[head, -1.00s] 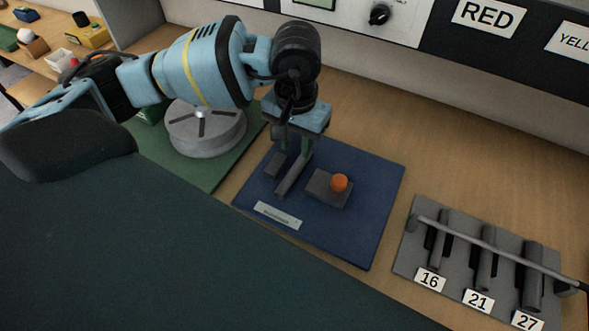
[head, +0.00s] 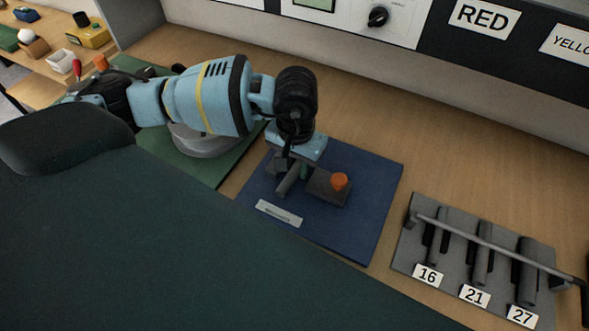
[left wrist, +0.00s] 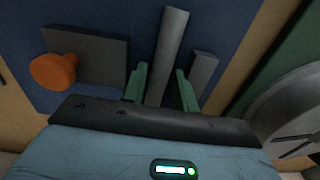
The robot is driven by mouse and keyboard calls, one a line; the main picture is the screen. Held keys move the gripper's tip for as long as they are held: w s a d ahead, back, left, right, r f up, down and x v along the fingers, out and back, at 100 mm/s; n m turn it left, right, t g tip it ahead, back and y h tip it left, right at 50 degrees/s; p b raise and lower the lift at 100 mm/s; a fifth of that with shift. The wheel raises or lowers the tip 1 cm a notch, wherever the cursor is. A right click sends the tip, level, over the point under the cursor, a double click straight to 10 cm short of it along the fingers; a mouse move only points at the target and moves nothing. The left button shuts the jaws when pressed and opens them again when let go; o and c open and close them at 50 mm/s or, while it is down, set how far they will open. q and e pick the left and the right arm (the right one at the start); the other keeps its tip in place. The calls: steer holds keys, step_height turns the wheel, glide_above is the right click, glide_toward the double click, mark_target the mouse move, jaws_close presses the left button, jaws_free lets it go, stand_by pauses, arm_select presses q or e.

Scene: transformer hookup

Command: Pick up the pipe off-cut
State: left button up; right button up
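The pipe off-cut, a grey cylinder (head: 287,181), lies on the blue mat (head: 356,228). In the left wrist view the pipe off-cut (left wrist: 170,45) runs lengthwise between the two green fingers of my left gripper (left wrist: 162,85). The fingers stand apart, one on each side of it, with a gap visible at least on the right. In the head view my left gripper (head: 291,170) is low over the mat, and its arm hides part of the pipe. My right gripper is not in view.
A dark block (head: 326,188) with an orange knob (head: 340,181) sits close beside the gripper; a small grey block (left wrist: 204,70) is on the other side. A grey rack (head: 405,258) with numbered cylinders stands at right. A round grey disc (left wrist: 290,110) is nearby.

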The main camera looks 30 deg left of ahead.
mark_target(295, 170)
arm_select(q)
jaws_close()
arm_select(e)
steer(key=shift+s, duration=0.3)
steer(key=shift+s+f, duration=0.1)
